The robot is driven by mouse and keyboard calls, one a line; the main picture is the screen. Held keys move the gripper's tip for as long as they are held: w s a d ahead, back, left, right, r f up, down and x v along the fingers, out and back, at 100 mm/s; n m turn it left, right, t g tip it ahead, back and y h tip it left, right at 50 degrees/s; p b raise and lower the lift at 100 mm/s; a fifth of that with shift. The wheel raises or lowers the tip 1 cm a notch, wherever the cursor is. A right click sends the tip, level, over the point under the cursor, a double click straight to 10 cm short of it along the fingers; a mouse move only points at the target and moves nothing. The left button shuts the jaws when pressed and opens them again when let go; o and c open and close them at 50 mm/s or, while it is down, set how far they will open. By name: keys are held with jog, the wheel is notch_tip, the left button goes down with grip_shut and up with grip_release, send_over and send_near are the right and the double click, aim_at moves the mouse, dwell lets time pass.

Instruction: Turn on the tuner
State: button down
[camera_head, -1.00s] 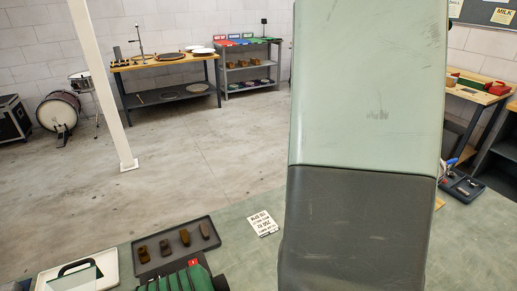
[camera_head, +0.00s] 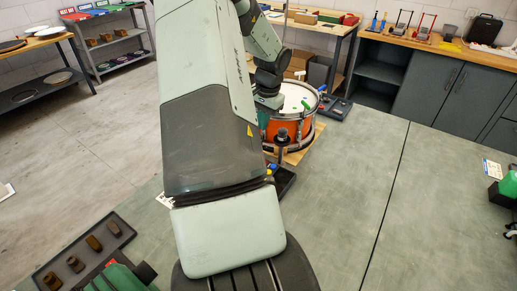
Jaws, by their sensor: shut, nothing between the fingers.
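A snare drum (camera_head: 297,115) with an orange shell and white head stands on the bench, partly behind my arm. A small bright green thing (camera_head: 306,104) lies on its head; whether it is the tuner I cannot tell. I cannot pick out the tuner for sure. My wrist is at the drum's left side. Below it only part of my gripper (camera_head: 263,118) shows, shut and empty, its fingertips hidden behind my arm. A dark upright knob-like thing (camera_head: 283,141) stands in front of the drum, beside a dark tray (camera_head: 286,181) with small coloured items.
A dark tray with several brown blocks (camera_head: 75,264) and a green tool (camera_head: 118,277) are at the lower left. A green object (camera_head: 509,184) and a white card (camera_head: 492,168) are at the right edge.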

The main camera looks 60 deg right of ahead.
jog(key=f, duration=0.4)
jog(key=w+f, duration=0.1)
jog(key=f, duration=0.8)
jog(key=shift+w+f, duration=0.35)
jog(key=shift+f, duration=0.05)
jog(key=shift+w+f, duration=0.1)
jog(key=shift+f, duration=0.15)
jog(key=shift+s+r, duration=0.3)
jog(key=shift+s, duration=0.45)
notch_tip(320, 180, up, 14)
jog(key=w, duration=0.1)
jog(key=shift+w, duration=0.3)
